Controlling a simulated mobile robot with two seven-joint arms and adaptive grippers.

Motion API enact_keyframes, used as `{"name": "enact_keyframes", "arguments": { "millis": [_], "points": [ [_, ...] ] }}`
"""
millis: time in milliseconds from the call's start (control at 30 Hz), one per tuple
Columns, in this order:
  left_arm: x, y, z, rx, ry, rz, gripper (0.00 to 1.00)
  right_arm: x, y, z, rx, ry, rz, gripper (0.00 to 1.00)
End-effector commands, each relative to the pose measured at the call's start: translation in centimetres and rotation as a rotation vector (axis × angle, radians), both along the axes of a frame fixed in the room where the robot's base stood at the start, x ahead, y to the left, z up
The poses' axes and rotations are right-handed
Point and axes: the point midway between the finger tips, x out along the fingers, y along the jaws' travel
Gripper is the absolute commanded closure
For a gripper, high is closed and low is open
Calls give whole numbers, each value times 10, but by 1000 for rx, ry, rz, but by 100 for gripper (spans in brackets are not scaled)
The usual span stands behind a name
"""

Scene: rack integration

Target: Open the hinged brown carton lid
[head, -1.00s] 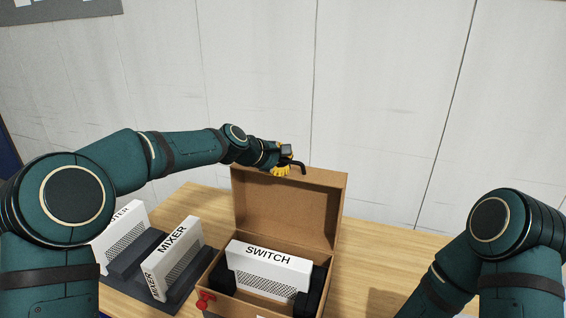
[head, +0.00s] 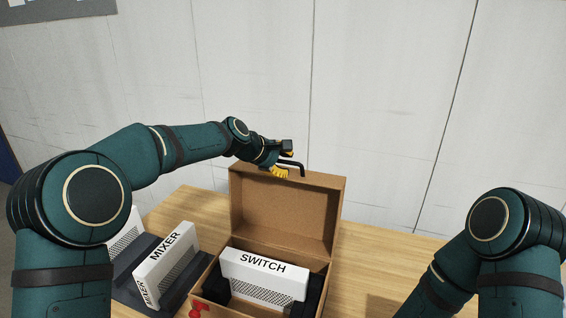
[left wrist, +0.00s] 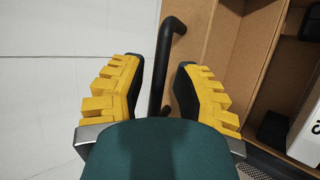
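The brown carton (head: 213,295) stands on the table with its hinged lid (head: 285,212) swung up, near upright, at the back. A black bar handle (head: 301,168) sits at the lid's top edge; it also shows in the left wrist view (left wrist: 160,65). My left gripper (head: 283,160) is at this handle. In the left wrist view its yellow-backed fingers (left wrist: 158,85) are spread on either side of the bar, with gaps visible on both sides. My right gripper is out of view; only the right arm shows.
A white SWITCH unit (head: 264,268) sits inside the carton between dark supports. Left of it, a white MIXER unit (head: 168,268) and another white unit (head: 126,233) stand in a dark rack (head: 135,262). The wooden table (head: 370,250) is clear to the right. A wall stands behind.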

Motion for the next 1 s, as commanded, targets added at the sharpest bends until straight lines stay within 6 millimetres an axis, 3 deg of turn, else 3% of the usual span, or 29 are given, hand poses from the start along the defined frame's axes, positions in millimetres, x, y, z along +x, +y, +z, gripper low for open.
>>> {"name": "enact_keyframes", "arguments": {
  "millis": [467,1000],
  "points": [
    [-5,7,8,-1,-4,3,59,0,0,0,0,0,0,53],
    [-58,62,66,-1,-3,1,59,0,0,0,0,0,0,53]
  ]
}}
